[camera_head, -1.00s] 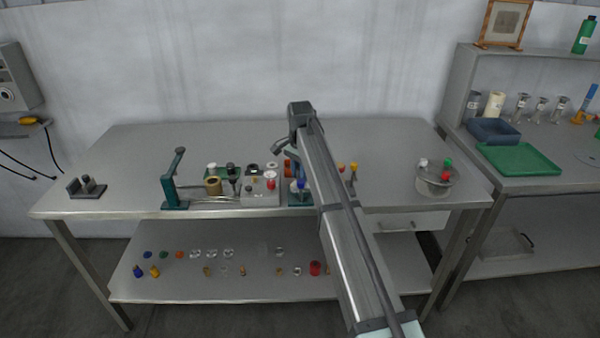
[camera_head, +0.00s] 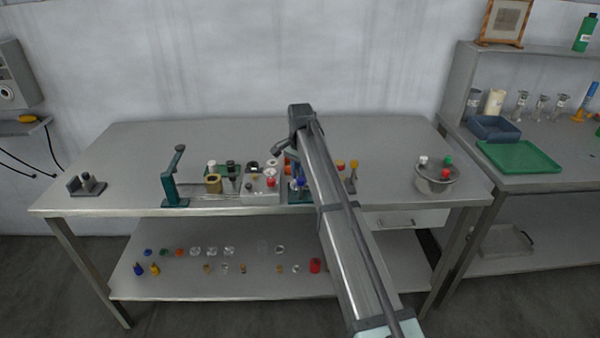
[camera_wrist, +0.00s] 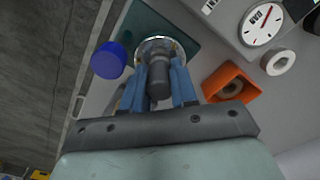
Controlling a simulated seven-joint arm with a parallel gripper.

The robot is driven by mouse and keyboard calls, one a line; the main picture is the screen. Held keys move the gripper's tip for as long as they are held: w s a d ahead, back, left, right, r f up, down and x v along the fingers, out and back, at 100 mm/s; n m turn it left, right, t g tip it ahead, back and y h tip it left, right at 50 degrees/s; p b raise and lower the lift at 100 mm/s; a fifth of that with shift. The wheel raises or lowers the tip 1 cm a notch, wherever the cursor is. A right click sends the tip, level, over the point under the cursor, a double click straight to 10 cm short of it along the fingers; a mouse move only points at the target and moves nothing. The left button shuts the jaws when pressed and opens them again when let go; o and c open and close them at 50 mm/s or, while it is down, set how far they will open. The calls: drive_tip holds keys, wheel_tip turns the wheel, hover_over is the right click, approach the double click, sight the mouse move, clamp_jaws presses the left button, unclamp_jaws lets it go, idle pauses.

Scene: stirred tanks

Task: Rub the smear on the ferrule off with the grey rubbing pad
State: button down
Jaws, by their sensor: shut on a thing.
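In the wrist view my gripper (camera_wrist: 158,90) is shut on a dark grey, rounded piece (camera_wrist: 158,76), which looks like the grey rubbing pad. It points toward a shiny round metal part (camera_wrist: 172,44), probably the ferrule, on a dark green base (camera_wrist: 148,20). The held piece overlaps the metal part in this view; I cannot tell whether they touch. The fingers and the pad cover much of the metal part, and I cannot make out a smear. In the head view my arm hides the gripper and the held piece.
A blue cap (camera_wrist: 108,60) lies close left of the fingers in the wrist view. An orange block with a hole (camera_wrist: 230,84) is close on the right, with a dial (camera_wrist: 262,25) beyond. In the head view a metal bowl (camera_head: 435,181) stands right; the table's back is clear.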

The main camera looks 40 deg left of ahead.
drive_tip(key=shift+f, duration=0.3)
drive_tip(key=shift+d, duration=0.1)
